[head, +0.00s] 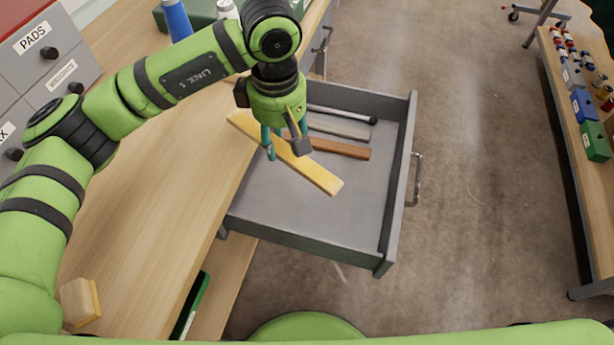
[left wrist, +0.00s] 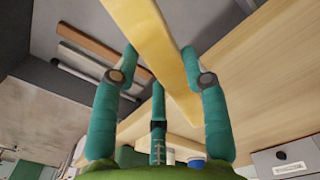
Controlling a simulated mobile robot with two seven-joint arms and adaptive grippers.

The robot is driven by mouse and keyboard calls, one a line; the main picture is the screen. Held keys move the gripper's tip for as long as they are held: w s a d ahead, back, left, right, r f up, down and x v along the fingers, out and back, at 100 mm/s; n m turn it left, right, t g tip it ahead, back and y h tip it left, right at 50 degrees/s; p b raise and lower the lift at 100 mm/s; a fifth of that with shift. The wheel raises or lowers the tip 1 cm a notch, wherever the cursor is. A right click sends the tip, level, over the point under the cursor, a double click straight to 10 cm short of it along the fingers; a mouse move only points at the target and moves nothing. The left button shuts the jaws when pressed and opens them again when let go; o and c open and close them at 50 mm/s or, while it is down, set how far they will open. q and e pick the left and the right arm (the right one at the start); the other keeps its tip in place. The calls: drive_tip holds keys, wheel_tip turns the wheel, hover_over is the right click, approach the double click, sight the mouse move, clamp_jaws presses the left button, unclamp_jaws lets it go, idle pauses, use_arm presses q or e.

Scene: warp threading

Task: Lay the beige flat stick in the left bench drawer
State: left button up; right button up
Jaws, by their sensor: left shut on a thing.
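The beige flat stick (head: 318,175) is a long yellowish strip. My left gripper (head: 285,146) is shut on it near its middle and holds it above the open bench drawer (head: 345,205). In the head view the stick slants from the bench edge at upper left to over the drawer floor at lower right. The left wrist view shows the stick (left wrist: 158,55) between teal fingers (left wrist: 160,85). My right gripper is not in view.
The wooden bench top (head: 165,205) lies left of the drawer. A small wooden block (head: 80,302) is at its near end. Labelled drawer units (head: 40,50) and a blue cylinder (head: 177,20) stand on it. Another bench (head: 580,150) is at far right, with bare floor between.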

use_arm(q)
drive_tip(key=s+d+f+n+b, duration=0.1)
drive_tip(key=d+f+n+b, duration=0.3)
drive_tip(key=d, duration=0.3)
drive_tip(key=p, duration=0.2)
approach(306, 198)
drive_tip(key=shift+n, duration=0.4)
drive_tip(key=d+f, duration=0.2)
drive_tip(key=f, duration=0.1)
drive_tip(key=s+d+f, duration=0.1)
drive_tip(key=f, duration=0.1)
drive_tip(key=shift+d, duration=0.3)
drive_tip(key=shift+a+f, duration=0.1)
drive_tip(key=shift+f, duration=0.1)
drive_tip(key=a, duration=0.1)
drive_tip(key=a+p, duration=0.1)
drive_tip(key=w+a+p, duration=0.1)
drive_tip(key=shift+a+f, duration=0.4)
drive_tip(key=shift+f, duration=0.2)
drive_tip(key=shift+w+d, duration=0.1)
drive_tip(key=shift+d, duration=0.05)
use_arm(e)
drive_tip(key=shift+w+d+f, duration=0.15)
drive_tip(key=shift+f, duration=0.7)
use_arm(q)
drive_tip(key=shift+f, duration=0.1)
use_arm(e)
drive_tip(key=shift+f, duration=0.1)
